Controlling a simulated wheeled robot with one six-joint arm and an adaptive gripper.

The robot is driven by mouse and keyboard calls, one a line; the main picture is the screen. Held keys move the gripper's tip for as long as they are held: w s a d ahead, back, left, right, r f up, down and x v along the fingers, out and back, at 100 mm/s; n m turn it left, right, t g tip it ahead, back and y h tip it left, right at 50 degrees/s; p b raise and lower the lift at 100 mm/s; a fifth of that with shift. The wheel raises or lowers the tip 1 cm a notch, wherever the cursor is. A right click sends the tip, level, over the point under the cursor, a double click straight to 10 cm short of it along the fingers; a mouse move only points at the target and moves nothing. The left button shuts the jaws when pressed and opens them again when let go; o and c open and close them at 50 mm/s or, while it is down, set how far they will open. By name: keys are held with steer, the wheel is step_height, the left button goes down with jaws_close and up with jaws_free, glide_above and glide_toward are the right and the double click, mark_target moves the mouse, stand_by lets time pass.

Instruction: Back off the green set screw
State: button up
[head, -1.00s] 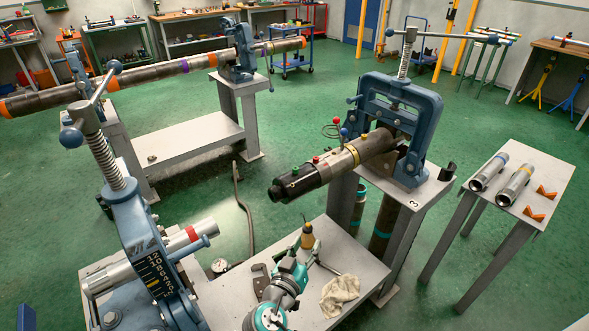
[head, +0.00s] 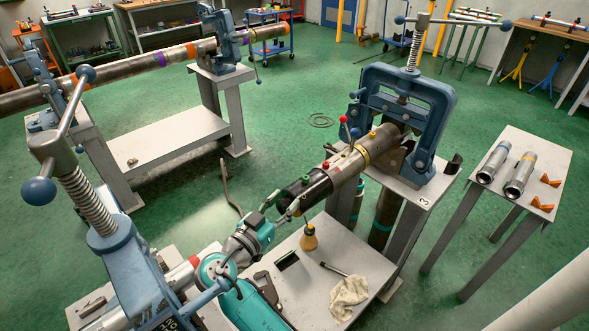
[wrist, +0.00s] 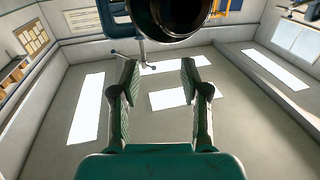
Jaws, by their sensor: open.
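The green set screw (head: 305,179) is a small knob on top of the black end fitting (head: 303,192) of the pipe (head: 350,160), in the head view. The pipe is clamped in a blue vise (head: 440,125). My gripper (head: 287,203) is open and empty, close to the free end of the black fitting, below and left of the green screw. In the wrist view, the two fingers of my gripper (wrist: 160,80) stand apart, and the dark round fitting (wrist: 175,15) shows at the top edge. The green screw is not visible there.
Red (head: 326,165), yellow (head: 373,134) and blue (head: 355,132) knobs sit along the same pipe. Another blue vise (head: 125,255) stands at the near left.

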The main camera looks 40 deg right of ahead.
mark_target(304, 180)
steer(key=shift+w+d, duration=0.15)
steer(key=shift+w, duration=0.05)
steer(key=shift+w+d, duration=0.1)
steer(key=shift+d, duration=0.15)
steer(key=x, duration=1)
jaws_close()
